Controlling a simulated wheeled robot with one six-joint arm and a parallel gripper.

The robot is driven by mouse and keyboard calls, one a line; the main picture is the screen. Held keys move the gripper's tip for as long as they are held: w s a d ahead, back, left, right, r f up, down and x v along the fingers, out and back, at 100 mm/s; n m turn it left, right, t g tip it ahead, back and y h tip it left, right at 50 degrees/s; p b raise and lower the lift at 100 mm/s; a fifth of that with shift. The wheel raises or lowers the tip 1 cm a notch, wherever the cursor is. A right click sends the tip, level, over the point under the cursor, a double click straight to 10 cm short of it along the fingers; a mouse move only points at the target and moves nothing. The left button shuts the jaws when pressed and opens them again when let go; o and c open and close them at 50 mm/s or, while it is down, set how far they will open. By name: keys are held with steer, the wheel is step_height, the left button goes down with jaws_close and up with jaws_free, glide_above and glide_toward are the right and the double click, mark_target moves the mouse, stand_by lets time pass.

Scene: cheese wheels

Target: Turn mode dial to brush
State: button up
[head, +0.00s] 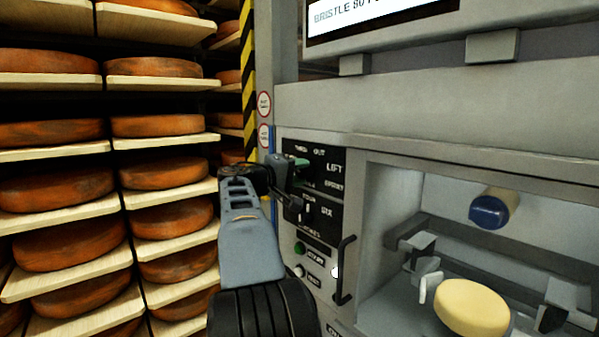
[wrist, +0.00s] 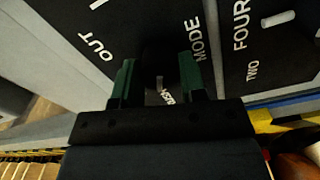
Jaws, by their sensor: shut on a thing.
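The mode dial (wrist: 157,62) is a dark knob, hard to make out against the black panel in the wrist view. The word MODE stands just right of it and OUT to its left; a partly covered word lies between my fingers. My gripper (wrist: 158,82) has its two green fingers shut on the dial, one on each side. In the head view my gripper (head: 299,171) reaches the upper black panel (head: 334,158), whose labels include LIFT. My gripper and wrist hide the dial there, and its pointer direction cannot be told.
A second dial (wrist: 278,18) sits on the panel with FOUR and TWO. Below are a green button (head: 299,248), a white button (head: 299,271) and a black handle (head: 343,270). A pale cheese wheel (head: 471,307) sits in the bay at right. Shelves of cheese (head: 58,188) stand close at left.

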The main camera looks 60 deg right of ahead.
stand_by(0.4)
steer(key=o, duration=0.9)
steer(key=shift+a, duration=0.1)
steer(key=b+v, duration=0.2)
steer(key=v, duration=1.1)
steer(key=shift+a, duration=0.25)
steer(key=shift+w, duration=0.2)
